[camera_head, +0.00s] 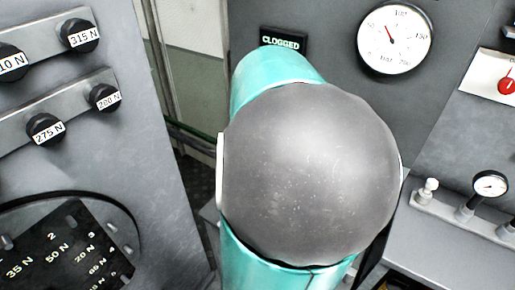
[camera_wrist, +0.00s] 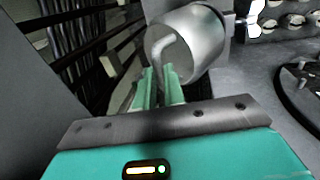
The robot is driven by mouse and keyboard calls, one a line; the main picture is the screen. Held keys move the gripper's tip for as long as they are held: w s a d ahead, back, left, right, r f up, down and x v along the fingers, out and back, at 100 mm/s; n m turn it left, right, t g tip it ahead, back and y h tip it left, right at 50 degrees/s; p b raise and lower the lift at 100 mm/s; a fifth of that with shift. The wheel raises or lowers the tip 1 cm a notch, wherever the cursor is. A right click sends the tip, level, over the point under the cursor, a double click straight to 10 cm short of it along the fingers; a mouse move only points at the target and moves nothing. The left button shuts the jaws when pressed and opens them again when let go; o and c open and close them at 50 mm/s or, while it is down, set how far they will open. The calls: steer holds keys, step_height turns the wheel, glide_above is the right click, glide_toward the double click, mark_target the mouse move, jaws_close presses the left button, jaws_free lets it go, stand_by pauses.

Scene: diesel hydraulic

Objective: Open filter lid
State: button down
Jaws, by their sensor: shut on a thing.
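In the wrist view, the filter is a silver metal cylinder (camera_wrist: 203,38) at the upper middle. Its round end, the lid (camera_wrist: 182,60), faces toward me and carries a bent grey handle (camera_wrist: 166,44). My gripper (camera_wrist: 160,75) has its two green fingers shut on the handle, in front of the lid. The fingers hide the lower part of the handle. I cannot tell whether the lid is apart from the cylinder. In the head view, my own arm hides the filter and the gripper.
In the head view, a "CLOGGED" sign (camera_head: 284,41) and a round gauge (camera_head: 394,38) are on the grey panel. A panel with black knobs (camera_head: 46,129) stands at left. A small gauge (camera_head: 490,185) sits on a ledge at right. Dark rails (camera_wrist: 75,45) run left of the filter.

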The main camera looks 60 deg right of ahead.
steer(key=shift+d, duration=0.4)
steer(key=c, duration=1.5)
jaws_free()
steer(key=a+r, duration=0.1)
steer(key=r, duration=0.8)
steer(key=a+r, duration=0.1)
steer(key=r, duration=0.3)
steer(key=shift+w+a+r, duration=0.15)
steer(key=shift+a+r, duration=0.2)
